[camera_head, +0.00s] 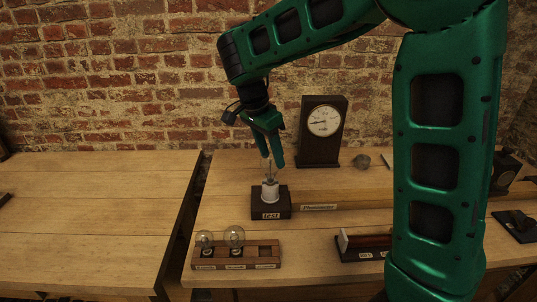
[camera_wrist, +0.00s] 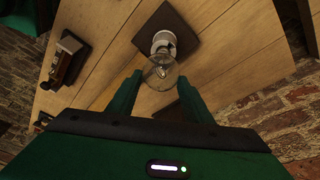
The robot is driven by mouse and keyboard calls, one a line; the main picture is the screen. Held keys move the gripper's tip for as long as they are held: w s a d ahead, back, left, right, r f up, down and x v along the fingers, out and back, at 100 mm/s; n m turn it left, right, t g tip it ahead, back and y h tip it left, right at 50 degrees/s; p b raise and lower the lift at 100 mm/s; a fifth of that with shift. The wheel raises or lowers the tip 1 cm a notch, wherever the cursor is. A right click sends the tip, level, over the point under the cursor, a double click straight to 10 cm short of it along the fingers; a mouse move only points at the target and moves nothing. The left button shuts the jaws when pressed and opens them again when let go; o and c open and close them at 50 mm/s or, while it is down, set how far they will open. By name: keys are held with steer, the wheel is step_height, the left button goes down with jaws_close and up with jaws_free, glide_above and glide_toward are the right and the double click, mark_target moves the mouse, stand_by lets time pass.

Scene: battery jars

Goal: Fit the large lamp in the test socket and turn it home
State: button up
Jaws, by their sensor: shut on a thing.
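My gripper (camera_head: 271,164) points down above the test socket, its fingers shut on a clear glass lamp (camera_head: 269,174). In the wrist view the lamp (camera_wrist: 161,73) sits between the green fingers (camera_wrist: 160,90). Its lower end is at the mouth of the white test socket (camera_head: 270,192). I cannot tell how deep it sits or whether it is turned in. The socket (camera_wrist: 164,41) stands on a dark block labelled "TEST" (camera_head: 271,213). The held lamp's size is hard to judge, as the fingers partly cover it.
A wooden rack (camera_head: 264,256) in front holds two clear lamps, a smaller one (camera_head: 205,240) and a larger one (camera_head: 234,237); its right part looks empty. A clock (camera_head: 322,132) stands behind the socket. A dark tray (camera_head: 365,246) lies front right. A gap separates the left table (camera_head: 90,220).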

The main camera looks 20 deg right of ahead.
steer(key=o, duration=1.3)
steer(key=shift+c, duration=0.2)
steer(key=w+v, duration=0.1)
steer(key=v, duration=1)
steer(key=s+d+f+n, duration=0.35)
steer(key=s+d, duration=0.95)
steer(key=d, duration=0.5)
steer(key=s+f+n+y, duration=0.1)
steer(key=s+f, duration=0.2)
steer(key=s, duration=0.3)
steer(key=s+d+f+n+y, duration=0.1)
steer(key=s+f+n, duration=0.1)
steer(key=s, duration=0.4)
steer(key=s+d+f+n+y, duration=0.1)
steer(key=s+f, duration=0.4)
steer(key=s, duration=0.1)
steer(key=shift+s+g, duration=0.3)
steer(key=shift+s, duration=0.1)
